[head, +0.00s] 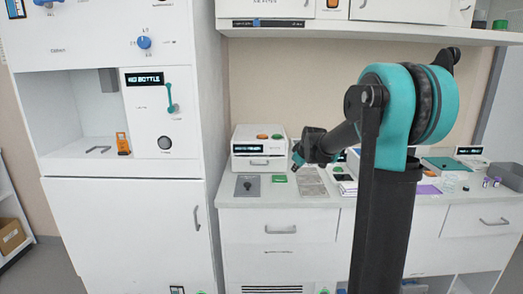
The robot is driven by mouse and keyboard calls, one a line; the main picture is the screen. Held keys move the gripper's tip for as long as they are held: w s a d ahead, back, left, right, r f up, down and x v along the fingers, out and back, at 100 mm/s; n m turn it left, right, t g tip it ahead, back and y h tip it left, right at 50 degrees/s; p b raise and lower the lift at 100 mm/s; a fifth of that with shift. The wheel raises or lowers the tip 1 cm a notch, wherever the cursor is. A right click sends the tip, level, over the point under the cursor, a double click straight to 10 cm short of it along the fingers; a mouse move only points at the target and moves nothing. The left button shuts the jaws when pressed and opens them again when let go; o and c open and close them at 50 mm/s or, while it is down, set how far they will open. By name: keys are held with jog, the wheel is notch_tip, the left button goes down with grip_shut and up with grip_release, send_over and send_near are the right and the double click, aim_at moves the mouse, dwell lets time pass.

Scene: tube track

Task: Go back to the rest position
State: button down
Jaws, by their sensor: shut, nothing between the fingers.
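My gripper (297,158) shows in the head view at the end of my raised arm. It hangs in front of the counter, near a white box. It looks small and dark, its fingers are shut, and nothing shows between them. My arm rises from the lower right, bends at the teal joint and reaches left. The arm hides part of the counter and the wall behind it.
A white counter (265,201) bears a white box (258,148) with buttons, a grey plate (248,186) and several small items at right. A tall white cabinet (125,225) with a "NO BOTTLE" display stands left. A shelf (330,29) runs above the arm.

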jog(key=s+d+f+m+g, duration=0.1)
jog(key=s+f+m, duration=0.2)
jog(key=s, duration=1)
jog(key=s+d+f+m+g+h, duration=0.1)
jog(key=s+d+f+m, duration=0.1)
jog(key=s+f, duration=0.6)
jog(key=s+d+f+m+g, duration=0.1)
jog(key=s+f+m, duration=0.3)
jog(key=s, duration=1.5)
notch_tip(320, 180, down, 2)
jog(key=shift+s+d+f+g+h, duration=0.15)
jog(key=shift+d+f+g+h, duration=0.15)
jog(key=shift+g, duration=0.2)
